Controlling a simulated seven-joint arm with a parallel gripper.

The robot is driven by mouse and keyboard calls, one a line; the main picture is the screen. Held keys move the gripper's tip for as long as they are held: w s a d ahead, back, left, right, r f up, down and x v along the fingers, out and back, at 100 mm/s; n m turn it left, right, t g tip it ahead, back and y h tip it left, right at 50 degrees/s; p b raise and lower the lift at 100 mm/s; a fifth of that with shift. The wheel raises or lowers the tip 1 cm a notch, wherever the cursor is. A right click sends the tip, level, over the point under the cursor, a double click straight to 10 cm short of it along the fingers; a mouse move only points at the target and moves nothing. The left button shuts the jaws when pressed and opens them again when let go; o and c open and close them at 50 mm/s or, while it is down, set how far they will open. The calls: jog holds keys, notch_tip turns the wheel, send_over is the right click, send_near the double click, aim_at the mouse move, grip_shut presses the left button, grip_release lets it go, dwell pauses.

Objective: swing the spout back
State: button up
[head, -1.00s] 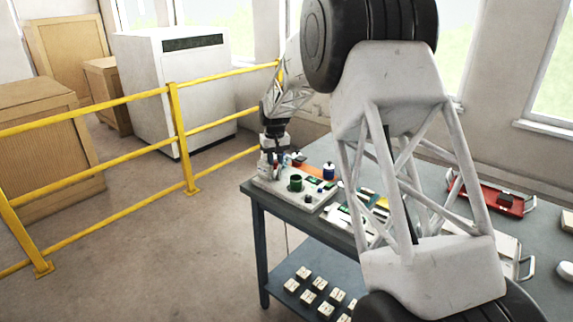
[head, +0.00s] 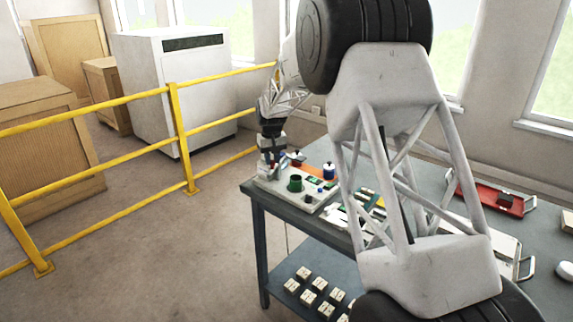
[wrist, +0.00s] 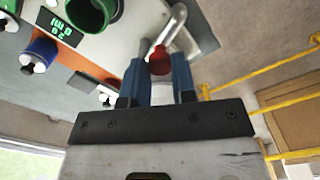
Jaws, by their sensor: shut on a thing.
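The spout is a bent grey metal tube (wrist: 176,22) with a red end piece (wrist: 160,60), at the top middle of the wrist view. My gripper (wrist: 159,68) has its blue fingers on either side of the red end piece and is shut on it. In the head view my gripper (head: 271,158) is at the far left corner of the workbench, over the pale test panel (head: 300,197). The spout itself is too small to make out there.
A green cup (head: 295,184) and a blue-bodied container (head: 329,171) stand on the panel near my gripper. A green display (wrist: 65,31) lies beside the cup. A red tray (head: 490,197) is farther right. A yellow railing (head: 178,130) stands left of the bench.

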jog(key=o, duration=0.8)
jog(key=shift+r, duration=2.95)
jog(key=shift+s+r, duration=0.1)
